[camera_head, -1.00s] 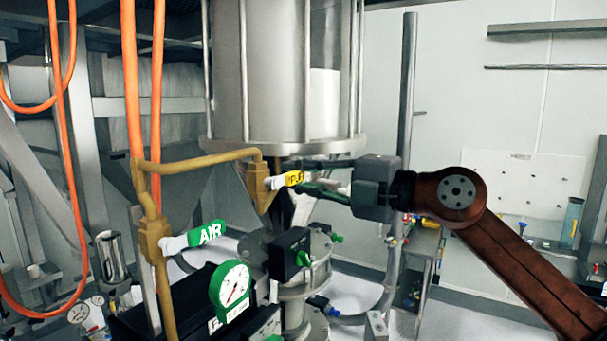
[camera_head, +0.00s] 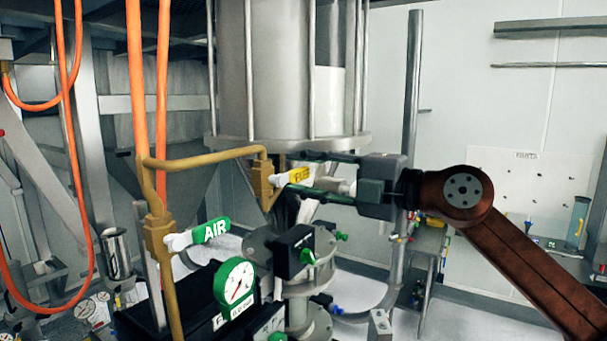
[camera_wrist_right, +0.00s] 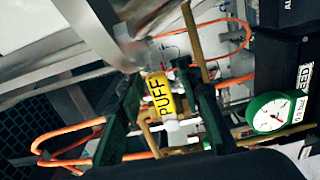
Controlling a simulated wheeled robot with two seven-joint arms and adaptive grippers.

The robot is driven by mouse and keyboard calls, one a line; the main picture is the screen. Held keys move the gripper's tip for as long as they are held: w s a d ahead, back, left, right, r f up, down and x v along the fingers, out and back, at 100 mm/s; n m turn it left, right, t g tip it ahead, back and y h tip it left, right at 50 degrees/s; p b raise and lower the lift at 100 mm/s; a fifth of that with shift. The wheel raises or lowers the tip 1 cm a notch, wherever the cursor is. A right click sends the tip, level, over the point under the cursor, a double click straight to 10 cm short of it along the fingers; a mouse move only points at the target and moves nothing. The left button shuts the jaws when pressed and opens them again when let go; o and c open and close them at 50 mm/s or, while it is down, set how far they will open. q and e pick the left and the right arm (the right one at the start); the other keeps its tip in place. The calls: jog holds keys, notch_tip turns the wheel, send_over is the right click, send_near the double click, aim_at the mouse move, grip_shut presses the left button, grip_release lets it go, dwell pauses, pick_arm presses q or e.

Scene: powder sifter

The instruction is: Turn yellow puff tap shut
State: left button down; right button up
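The yellow PUFF tap handle (camera_head: 299,174) has a white stem and sits on a brass valve (camera_head: 262,181) below the large cylinder. The handle points right and slightly up. My right gripper (camera_head: 297,173) comes in from the right, open, one finger above the handle and one below. In the right wrist view the yellow PUFF handle (camera_wrist_right: 160,94) lies between the two green fingers of my right gripper (camera_wrist_right: 166,90), with visible gaps on both sides. I cannot tell whether a finger touches it. My left gripper is not in view.
A green AIR tap (camera_head: 211,231) stands lower left on the brass pipe (camera_head: 160,200). A green-rimmed gauge (camera_head: 236,284) is below it. The steel cylinder (camera_head: 283,80) is just above my gripper, and a black box with a green knob (camera_head: 309,257) is below.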

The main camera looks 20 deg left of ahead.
jog(key=s+d, duration=0.1)
jog(key=d, duration=1.1)
jog(key=shift+s, duration=0.35)
